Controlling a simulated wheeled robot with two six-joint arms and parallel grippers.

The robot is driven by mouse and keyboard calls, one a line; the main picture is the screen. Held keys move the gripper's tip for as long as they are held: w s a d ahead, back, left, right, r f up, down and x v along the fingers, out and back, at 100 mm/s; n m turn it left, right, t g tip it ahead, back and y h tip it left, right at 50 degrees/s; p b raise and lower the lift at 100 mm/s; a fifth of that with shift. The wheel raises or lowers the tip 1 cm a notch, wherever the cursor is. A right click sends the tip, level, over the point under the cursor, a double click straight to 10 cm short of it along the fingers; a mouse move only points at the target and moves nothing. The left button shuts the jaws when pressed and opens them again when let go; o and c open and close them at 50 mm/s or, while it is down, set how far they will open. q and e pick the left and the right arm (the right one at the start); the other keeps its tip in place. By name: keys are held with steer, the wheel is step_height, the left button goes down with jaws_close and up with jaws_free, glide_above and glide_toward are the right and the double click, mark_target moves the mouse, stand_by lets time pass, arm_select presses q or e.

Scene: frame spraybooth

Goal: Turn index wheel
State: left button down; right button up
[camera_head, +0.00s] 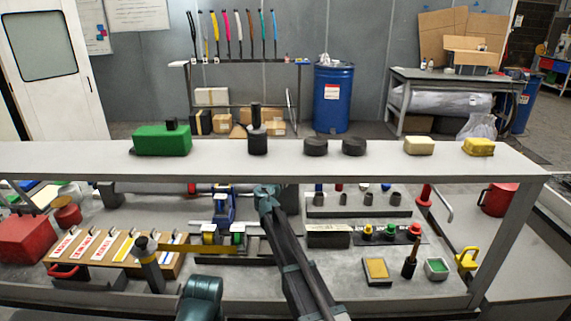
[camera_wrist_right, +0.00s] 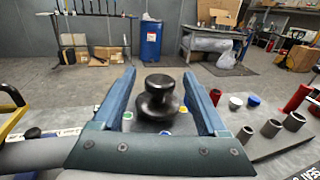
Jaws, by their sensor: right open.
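A black round knob (camera_wrist_right: 157,96) stands upright in the right wrist view, above a plate with small coloured dots; this looks like the index wheel, and its lower part is hidden behind my gripper's palm. My right gripper (camera_wrist_right: 158,76) is open, with one blue finger on each side of the knob. Gaps show on both sides, so the fingers appear apart from it. In the head view my right arm reaches under the shelf, and its fingers and the knob cannot be made out there.
A long grey shelf (camera_head: 300,160) crosses above the bench, carrying a green block (camera_head: 162,140) and black pieces. Grey cylinders (camera_wrist_right: 271,128) and a red cylinder (camera_wrist_right: 297,98) stand right of the gripper. A labelled wooden rack (camera_head: 110,250) and yellow bar (camera_head: 200,248) lie left.

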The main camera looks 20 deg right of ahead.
steer(key=shift+w+d, duration=0.3)
steer(key=shift+w, duration=0.2)
jaws_close()
